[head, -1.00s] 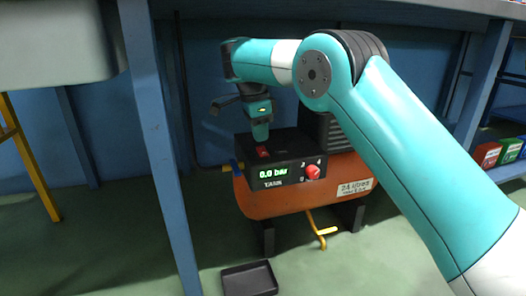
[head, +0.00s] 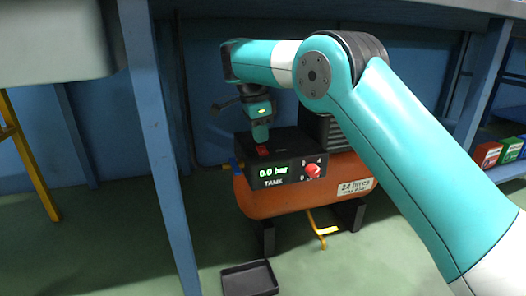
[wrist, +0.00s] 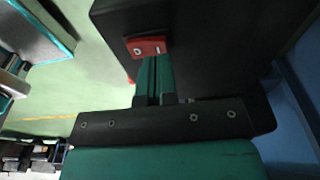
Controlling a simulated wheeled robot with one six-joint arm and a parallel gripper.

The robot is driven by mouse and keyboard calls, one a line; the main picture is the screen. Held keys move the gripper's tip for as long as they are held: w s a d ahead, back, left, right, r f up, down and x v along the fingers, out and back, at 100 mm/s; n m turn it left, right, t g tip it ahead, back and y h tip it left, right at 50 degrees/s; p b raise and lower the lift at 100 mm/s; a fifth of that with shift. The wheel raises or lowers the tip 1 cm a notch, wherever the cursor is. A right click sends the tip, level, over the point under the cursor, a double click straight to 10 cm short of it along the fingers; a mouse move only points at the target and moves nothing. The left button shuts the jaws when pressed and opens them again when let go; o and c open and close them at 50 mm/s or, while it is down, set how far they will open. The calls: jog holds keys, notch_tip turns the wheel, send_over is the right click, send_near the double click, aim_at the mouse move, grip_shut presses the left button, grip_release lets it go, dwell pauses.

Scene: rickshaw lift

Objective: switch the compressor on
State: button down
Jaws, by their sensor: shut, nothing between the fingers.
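The compressor has an orange tank (head: 275,203) under the workbench. A black control box on top (head: 285,160) shows "0.0 bar" in green and has a red knob (head: 313,170) on its front. A red rocker switch (head: 262,151) sits on the box's top, and it also shows in the wrist view (wrist: 147,46). My gripper (head: 261,137) is shut and empty, pointing down just over the switch. In the wrist view its fingertips (wrist: 155,62) overlap the switch's near edge. I cannot tell whether they touch it.
A blue bench leg (head: 160,150) stands left of the compressor. A black tray (head: 249,279) lies on the floor in front, near a yellow drain lever (head: 322,232). Coloured boxes (head: 487,154) sit on a shelf at the right. The green floor in front is mostly clear.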

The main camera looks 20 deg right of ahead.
aim_at(260, 147)
jog(key=shift+f+b, duration=0.8)
jog(key=shift+f, duration=0.05)
dwell(0.3)
notch_tip(260, 147, up, 7)
jog(key=p, duration=0.7)
jog(key=shift+r, duration=0.15)
